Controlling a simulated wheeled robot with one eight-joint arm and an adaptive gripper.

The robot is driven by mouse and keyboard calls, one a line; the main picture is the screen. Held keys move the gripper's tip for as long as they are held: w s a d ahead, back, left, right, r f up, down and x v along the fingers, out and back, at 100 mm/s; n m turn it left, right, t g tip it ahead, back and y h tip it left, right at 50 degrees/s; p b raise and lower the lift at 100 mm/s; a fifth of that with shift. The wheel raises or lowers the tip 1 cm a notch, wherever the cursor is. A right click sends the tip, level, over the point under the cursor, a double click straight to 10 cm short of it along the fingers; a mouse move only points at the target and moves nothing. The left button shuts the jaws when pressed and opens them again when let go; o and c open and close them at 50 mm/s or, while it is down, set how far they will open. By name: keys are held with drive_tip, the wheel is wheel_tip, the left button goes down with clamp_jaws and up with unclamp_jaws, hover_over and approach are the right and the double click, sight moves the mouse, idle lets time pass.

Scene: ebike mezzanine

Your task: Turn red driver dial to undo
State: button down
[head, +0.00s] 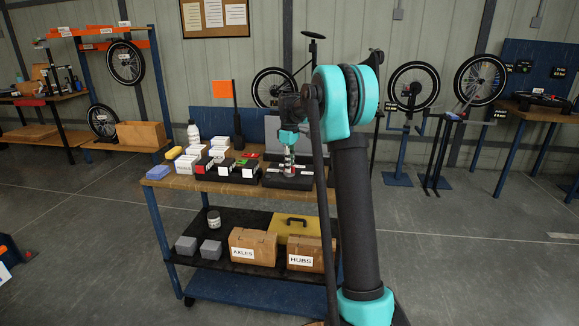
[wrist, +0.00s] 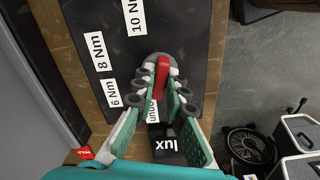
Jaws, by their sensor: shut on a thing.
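The red driver dial (wrist: 162,80) shows in the wrist view as a narrow red piece on a grey round end, on a dark mat (wrist: 75,20). My gripper (wrist: 161,85) is shut on it, with a finger on each side. In the head view my gripper (head: 289,160) points down at the dark mat on the cart top, and the dial is hidden there. An "undo" label (wrist: 151,110) is partly covered by my fingers. Labels for 6 Nm (wrist: 112,94), 8 Nm (wrist: 100,52) and 10 Nm (wrist: 135,15) lie to the left and beyond.
A black block with a "lux" label (wrist: 167,145) sits close below my fingers in the wrist view. White boxes (head: 195,150) and dark trays crowd the cart's left side. Boxes marked AXLES (head: 243,252) and HUBS (head: 300,260) stand on the lower shelf.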

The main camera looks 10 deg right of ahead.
drive_tip(key=shift+n, duration=0.4)
drive_tip(key=c, duration=1.6)
unclamp_jaws()
drive_tip(key=shift+o, duration=0.2)
wheel_tip(320, 180, up, 12)
drive_tip(key=s+d+f+m+t, duration=0.1)
drive_tip(key=s+f+m, duration=0.3)
drive_tip(key=s+f, duration=0.4)
drive_tip(key=s+d+f+m+t, duration=0.1)
drive_tip(key=s+f+m, duration=0.2)
drive_tip(key=s+f, duration=0.5)
drive_tip(key=s+d+f+m+t, duration=0.1)
drive_tip(key=s+f+m, duration=0.3)
drive_tip(key=s, duration=2.2)
wheel_tip(320, 180, down, 5)
drive_tip(key=shift+d+r+m+t, duration=0.1)
drive_tip(key=shift+d+m+t, duration=0.25)
drive_tip(key=shift+t, duration=0.25)
